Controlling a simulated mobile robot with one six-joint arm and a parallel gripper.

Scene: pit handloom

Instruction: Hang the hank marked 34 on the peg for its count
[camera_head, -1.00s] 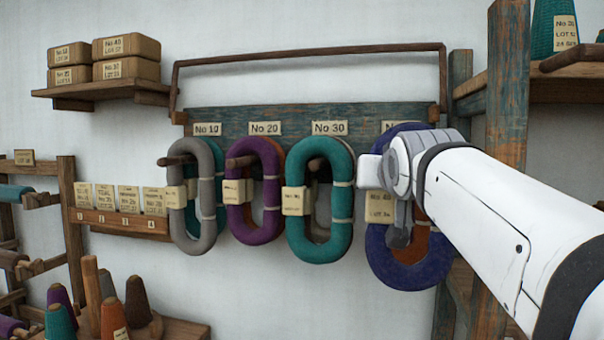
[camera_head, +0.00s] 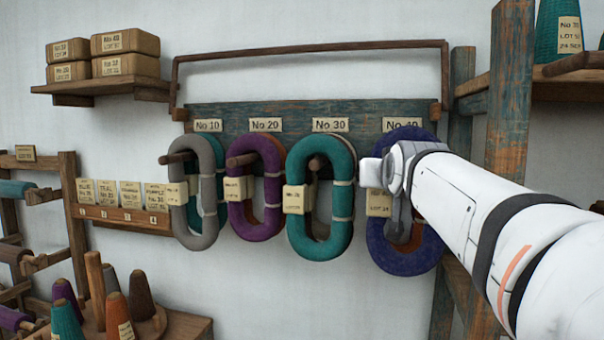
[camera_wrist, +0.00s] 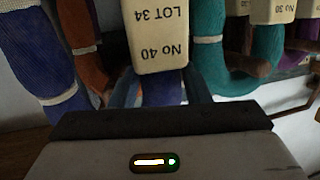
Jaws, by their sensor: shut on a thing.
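The dark blue hank (camera_head: 405,263) is in front of the board below the No 40 label (camera_head: 402,123). Its paper tag (camera_head: 379,203) reads No 40, LOT 34 upside down in the wrist view (camera_wrist: 160,35). My gripper (camera_head: 400,225) is shut on this hank, whose blue yarn shows between the fingers in the wrist view. The hank hangs upright. The No 40 peg is hidden behind my wrist, so I cannot tell if the loop is around it. A rust-orange hank (camera_wrist: 88,55) is behind the blue one.
A teal hank (camera_head: 300,240) at No 30 hangs close to the left. A purple hank (camera_head: 243,222) at No 20 and a grey hank (camera_head: 181,220) at No 10 hang farther left. A wooden post (camera_head: 508,100) stands close on the right of my arm.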

